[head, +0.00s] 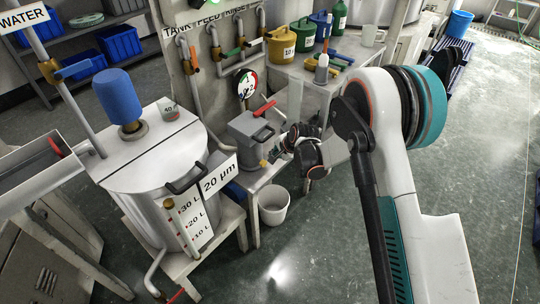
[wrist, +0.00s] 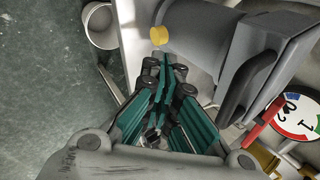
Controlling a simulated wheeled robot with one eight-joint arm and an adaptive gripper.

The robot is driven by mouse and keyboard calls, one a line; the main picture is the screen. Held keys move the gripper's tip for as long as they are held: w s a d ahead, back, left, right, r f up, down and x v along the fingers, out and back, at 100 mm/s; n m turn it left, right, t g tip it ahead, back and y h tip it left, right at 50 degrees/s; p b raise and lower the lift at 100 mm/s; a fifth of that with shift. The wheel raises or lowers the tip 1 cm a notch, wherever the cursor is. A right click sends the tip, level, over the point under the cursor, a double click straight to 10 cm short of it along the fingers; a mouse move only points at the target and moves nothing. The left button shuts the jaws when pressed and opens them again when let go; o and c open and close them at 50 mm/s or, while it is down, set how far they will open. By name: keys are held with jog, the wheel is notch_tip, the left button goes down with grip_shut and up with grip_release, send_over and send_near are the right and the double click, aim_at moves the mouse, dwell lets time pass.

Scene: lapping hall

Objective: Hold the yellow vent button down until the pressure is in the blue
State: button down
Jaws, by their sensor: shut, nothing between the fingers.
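My gripper in the head view (head: 287,145) is right beside the pot. The pressure gauge (head: 246,84) has red, green and blue zones; it is partly visible in the wrist view (wrist: 300,115). Its needle reading is unclear.
A red lever (head: 264,108) and a dark handle (wrist: 248,85) are close to the gripper. A white bucket (head: 273,205) stands on the floor below. The steel tank (head: 155,185) is at left. Cans and bottles crowd the bench behind.

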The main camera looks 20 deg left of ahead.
jog(key=p+v, duration=0.1)
jog(key=v, duration=0.3)
jog(key=shift+s, duration=0.1)
dwell(0.3)
jog(key=s+d+r+n+t+h, duration=0.15)
jog(key=s+d+r, duration=0.35)
jog(key=d+r, duration=0.65)
jog(key=s+d+r+n+h, duration=0.15)
jog(key=s+d+r, duration=0.25)
jog(key=d+r, duration=0.7)
jog(key=s+d+r+n+h, duration=0.1)
jog(key=s+d+r+n, duration=0.1)
jog(key=s+d, duration=0.6)
jog(key=s+d+r+n+t+h, duration=0.1)
jog(key=s+d+r, duration=0.4)
jog(key=s, duration=1.1)
jog(key=d+n, duration=0.1)
jog(key=d, duration=0.2)
jog(key=shift+s+d+r+n, duration=0.15)
jog(key=shift+s+d+n, duration=0.05)
jog(key=shift+n, duration=0.2)
jog(key=shift+a, duration=0.15)
